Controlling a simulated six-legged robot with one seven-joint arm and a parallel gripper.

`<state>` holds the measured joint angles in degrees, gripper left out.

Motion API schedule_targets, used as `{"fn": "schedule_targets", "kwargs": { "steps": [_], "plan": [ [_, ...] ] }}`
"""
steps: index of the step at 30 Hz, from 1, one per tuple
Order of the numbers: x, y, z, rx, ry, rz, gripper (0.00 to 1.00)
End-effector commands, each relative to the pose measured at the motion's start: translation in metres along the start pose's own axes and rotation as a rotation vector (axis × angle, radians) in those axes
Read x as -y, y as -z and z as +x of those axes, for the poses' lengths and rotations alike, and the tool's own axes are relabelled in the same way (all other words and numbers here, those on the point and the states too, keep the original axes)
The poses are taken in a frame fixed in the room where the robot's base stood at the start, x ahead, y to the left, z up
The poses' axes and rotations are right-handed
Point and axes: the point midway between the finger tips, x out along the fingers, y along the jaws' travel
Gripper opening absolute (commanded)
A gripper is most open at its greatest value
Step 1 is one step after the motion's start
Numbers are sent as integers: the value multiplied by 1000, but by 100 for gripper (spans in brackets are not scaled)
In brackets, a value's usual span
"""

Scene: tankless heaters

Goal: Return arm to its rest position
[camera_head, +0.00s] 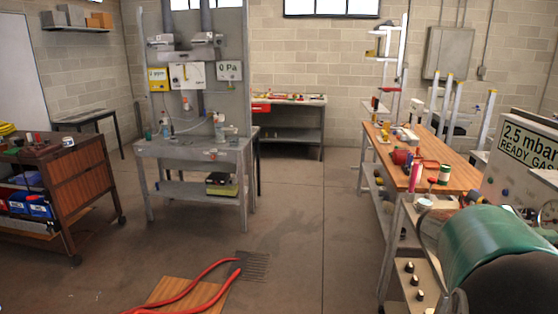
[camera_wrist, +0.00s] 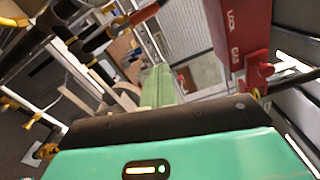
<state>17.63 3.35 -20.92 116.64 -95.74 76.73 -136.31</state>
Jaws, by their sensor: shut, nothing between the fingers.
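My gripper (camera_wrist: 157,72) shows in the wrist view as a narrow green shape beyond the green and black housing at the bottom. Its fingers are together with nothing between them. In the head view, a large green and black rounded part of my arm fills the lower right corner, close to the camera. It overlaps the front of the panel marked "2.5 mbar READY GAS" (camera_head: 530,146). My gripper cannot be made out in the head view. A red box with white lettering (camera_wrist: 240,30) is near the gripper's right side in the wrist view.
A wooden-topped bench (camera_head: 450,178) with tools stands at the right. A grey workstation (camera_head: 190,150) with wall-mounted gauges stands left of centre. A brown wheeled cart (camera_head: 90,180) is at the far left. The middle floor is clear.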

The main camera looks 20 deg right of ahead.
Motion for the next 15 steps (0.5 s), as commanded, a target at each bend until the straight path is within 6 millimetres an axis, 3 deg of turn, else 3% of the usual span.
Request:
{"fn": "schedule_targets", "kwargs": {
  "steps": [5, 11, 15],
  "plan": [
    [-13, 13, -23, -21, -139, 227, 0],
    [-48, 45, -92, -180, -471, 780, 0],
    [-70, 68, -152, -396, -686, 1150, 0]
  ]
}}
